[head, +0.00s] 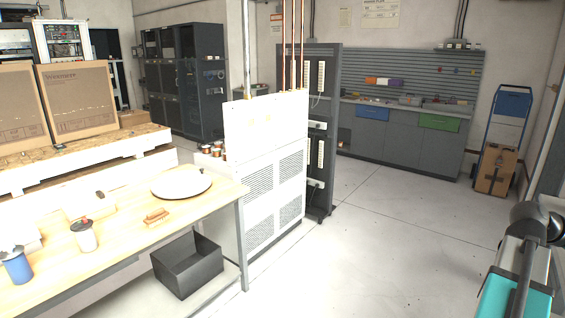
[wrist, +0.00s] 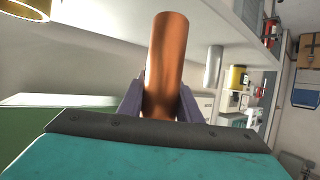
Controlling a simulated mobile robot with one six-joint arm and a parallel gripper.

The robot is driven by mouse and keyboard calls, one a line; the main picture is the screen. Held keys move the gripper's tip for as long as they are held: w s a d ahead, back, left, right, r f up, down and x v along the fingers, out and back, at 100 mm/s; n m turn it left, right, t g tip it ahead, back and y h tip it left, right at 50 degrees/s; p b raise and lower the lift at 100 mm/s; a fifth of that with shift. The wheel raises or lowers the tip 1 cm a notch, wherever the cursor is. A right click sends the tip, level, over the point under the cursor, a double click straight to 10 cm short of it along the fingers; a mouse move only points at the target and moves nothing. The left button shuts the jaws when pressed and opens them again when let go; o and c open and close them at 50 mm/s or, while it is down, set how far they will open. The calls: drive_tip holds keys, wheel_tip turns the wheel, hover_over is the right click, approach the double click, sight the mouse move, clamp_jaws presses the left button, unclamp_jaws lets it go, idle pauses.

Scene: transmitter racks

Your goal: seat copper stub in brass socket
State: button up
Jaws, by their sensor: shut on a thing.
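My gripper (wrist: 161,92) is shut on the copper stub (wrist: 167,55) in the wrist view. The stub is a plain orange-brown cylinder that points up and away between the two dark purple-grey fingers. Its lower end is hidden behind the gripper's teal and dark housing. A brass-coloured round rim (wrist: 24,12) is cut off at the upper left corner of the wrist view, apart from the stub; I cannot tell whether it is the brass socket. The jaws and the stub cannot be made out in the head view.
Copper pipes (head: 292,50) rise from a white cabinet (head: 265,122) in the head view. A wooden workbench (head: 125,225) stands at the left, with a black bin (head: 187,268) below it. The floor (head: 375,240) right of the cabinet is clear. A hand truck (head: 507,125) with a carton stands at the right.

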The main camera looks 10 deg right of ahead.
drive_tip(key=w+a+f+n+t+y, duration=0.15)
drive_tip(key=w+a+n+t, duration=0.25)
drive_tip(key=w+a, duration=0.7)
drive_tip(key=w+a+f+n+t, duration=0.2)
drive_tip(key=w+a+n+t, duration=0.3)
drive_tip(key=w, duration=0.9)
drive_tip(key=w+a+f+n+t+y, duration=0.1)
drive_tip(key=w+a+f+n+t, duration=0.2)
drive_tip(key=w+a, duration=0.85)
drive_tip(key=w+a+n+t+y, duration=0.2)
drive_tip(key=w+a, duration=0.3)
drive_tip(key=a, duration=0.8)
drive_tip(key=w+a+n+t+y, duration=0.2)
drive_tip(key=w+a+n+y, duration=0.2)
drive_tip(key=a, duration=1)
drive_tip(key=w+a+r+n+t+y, duration=0.1)
drive_tip(key=w+a+n+y, duration=0.2)
drive_tip(key=a, duration=1)
drive_tip(key=w+y, duration=0.1)
drive_tip(key=w, duration=0.2)
drive_tip(key=shift+w+a+n+t, duration=0.15)
drive_tip(key=shift+a+n+t, duration=0.25)
drive_tip(key=shift+r, duration=0.1)
